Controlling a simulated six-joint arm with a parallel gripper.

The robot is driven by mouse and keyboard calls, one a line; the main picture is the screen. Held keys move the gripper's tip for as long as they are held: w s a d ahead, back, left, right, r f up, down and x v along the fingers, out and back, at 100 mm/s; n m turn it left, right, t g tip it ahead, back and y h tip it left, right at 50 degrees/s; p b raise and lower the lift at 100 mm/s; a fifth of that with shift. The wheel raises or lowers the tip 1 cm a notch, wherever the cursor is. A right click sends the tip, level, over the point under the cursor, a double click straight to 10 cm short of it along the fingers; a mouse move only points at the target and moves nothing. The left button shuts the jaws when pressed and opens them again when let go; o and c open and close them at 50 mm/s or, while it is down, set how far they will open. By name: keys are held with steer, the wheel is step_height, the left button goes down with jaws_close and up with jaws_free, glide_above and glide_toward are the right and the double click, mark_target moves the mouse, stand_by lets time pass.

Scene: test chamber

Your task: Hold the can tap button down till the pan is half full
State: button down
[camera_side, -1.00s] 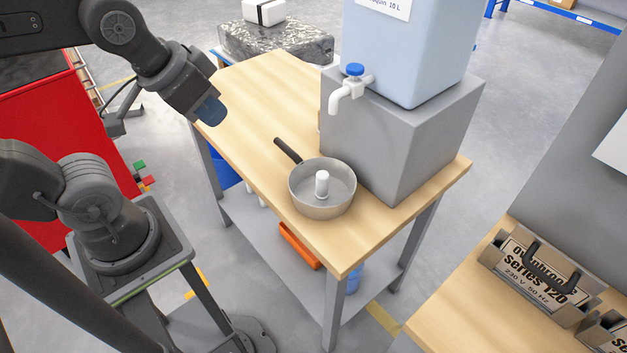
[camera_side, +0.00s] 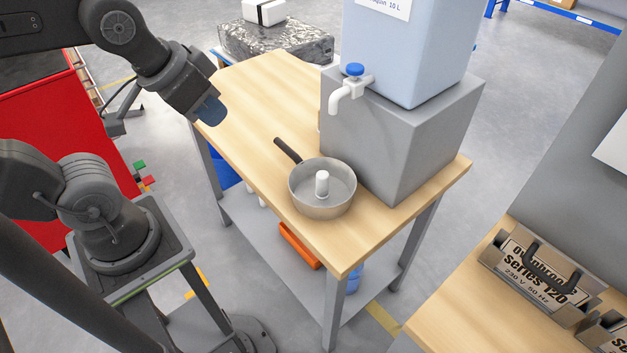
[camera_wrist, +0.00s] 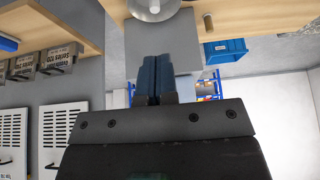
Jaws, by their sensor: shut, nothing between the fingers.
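The water can (camera_side: 410,50) is a pale blue container on a grey block (camera_side: 390,140). Its white tap (camera_side: 345,95) has a blue button (camera_side: 354,69) on top and a spout pointing down. No stream shows at the spout. The metal pan (camera_side: 322,198) stands on the wooden table below and in front of the tap, dark handle to the upper left. A white cylinder (camera_side: 322,184) stands upright inside it. I cannot make out any water level. The pan also shows at the top of the wrist view (camera_wrist: 152,10). My gripper (camera_side: 211,111) is shut and empty, left of the tap, apart from everything; its blue fingers touch in the wrist view (camera_wrist: 151,75).
The wooden table (camera_side: 265,95) is clear to the left of the block. A wrapped package (camera_side: 275,42) lies behind it. A red cabinet (camera_side: 50,150) stands at the left. Another bench with metal boxes (camera_side: 540,275) is at the lower right.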

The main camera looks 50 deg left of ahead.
stand_by(0.4)
step_height(320, 180, up, 12)
steer(key=n+t+h, duration=0.3)
steer(key=n, duration=0.2)
glide_above(353, 65)
steer(key=shift+f, duration=4.35)
steer(key=shift+f, duration=0.1)
steer(key=shift+f, duration=0.3)
steer(key=shift+f, duration=0.6)
